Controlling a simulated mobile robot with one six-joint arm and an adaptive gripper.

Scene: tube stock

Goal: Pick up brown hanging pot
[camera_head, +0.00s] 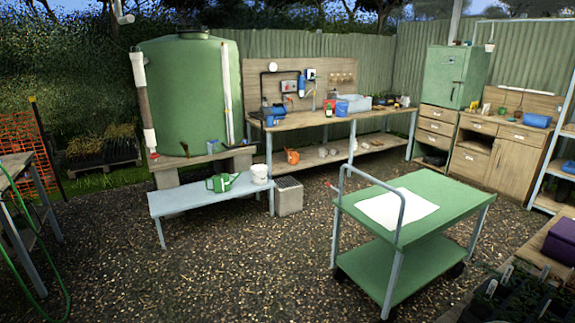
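I cannot make out a brown hanging pot for certain. A small brown item (518,113) with a thin upright line above it stands on the wooden cabinet top at the right; it is too small to tell whether it is the pot. A small pale pot-like thing (490,46) hangs or sits high at the upper right, in front of the fence. My gripper is not in view.
A green trolley (365,205) with a white sheet (397,208) stands on gravel at centre right. A low bench (178,203) holds a green watering can (222,182) and a white bucket (259,174). Gravel (230,270) is clear at front left of the trolley.

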